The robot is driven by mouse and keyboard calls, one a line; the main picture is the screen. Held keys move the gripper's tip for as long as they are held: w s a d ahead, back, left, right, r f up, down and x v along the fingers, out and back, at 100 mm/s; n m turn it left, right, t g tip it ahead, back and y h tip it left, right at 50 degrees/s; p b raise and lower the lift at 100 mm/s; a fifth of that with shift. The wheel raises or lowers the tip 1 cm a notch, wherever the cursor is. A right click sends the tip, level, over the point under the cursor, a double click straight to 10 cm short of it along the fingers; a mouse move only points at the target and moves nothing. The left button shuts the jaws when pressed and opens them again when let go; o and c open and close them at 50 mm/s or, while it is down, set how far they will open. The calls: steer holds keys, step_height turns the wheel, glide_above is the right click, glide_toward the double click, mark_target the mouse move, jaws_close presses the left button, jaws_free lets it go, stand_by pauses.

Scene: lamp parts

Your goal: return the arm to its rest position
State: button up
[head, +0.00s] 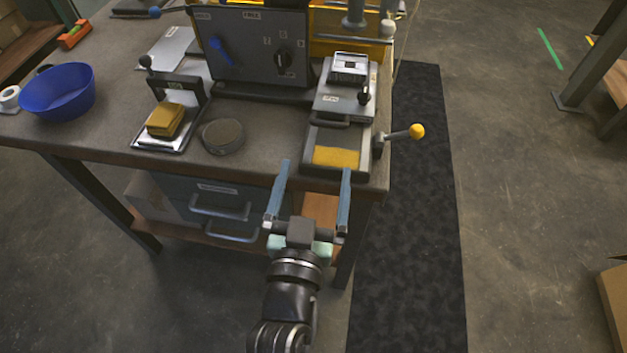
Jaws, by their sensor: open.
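My gripper (311,193) is in the lower middle of the head view, in front of the workbench's front edge. Its two blue-grey fingers are spread wide apart, and nothing shows between them. The fingertips reach up in the picture to about the bench edge; I cannot tell whether they touch it. My arm (291,293) comes up from the bottom of the picture. No lamp parts can be made out for certain.
The workbench (265,164) carries a blue bowl (58,92), a yellow block (165,119) on a small stand, a round grey disc (223,136), a control panel (256,48) and a device with a yellow-knobbed lever (416,131). A dark mat (410,230) lies on open floor at right.

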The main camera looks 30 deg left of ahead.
steer(key=shift+s, duration=0.25)
stand_by(0.4)
steer(key=w+d+r+m+t+h, duration=0.1)
steer(key=w+d+r+t, duration=0.15)
steer(key=r, duration=0.65)
steer(key=w+d+r+m+t+h, duration=0.1)
steer(key=d+r+h, duration=0.15)
steer(key=r, duration=0.65)
steer(key=w+d+r+m+t, duration=0.2)
steer(key=d+r, duration=0.1)
steer(key=r, duration=0.6)
steer(key=s+d+r+t+h, duration=0.1)
steer(key=s+d+r+t, duration=0.2)
steer(key=r, duration=0.7)
steer(key=s+d+r+t+h, duration=0.1)
steer(key=s+d+r+t, duration=0.15)
steer(key=s+r, duration=0.45)
step_height(320, 180, up, 20)
steer(key=w+g+p, duration=0.1)
steer(key=w+p, duration=0.1)
steer(key=p, duration=1.7)
steer(key=shift+w+d+r+n, duration=0.2)
steer(key=shift+d+n, duration=0.05)
steer(key=shift+n, duration=0.15)
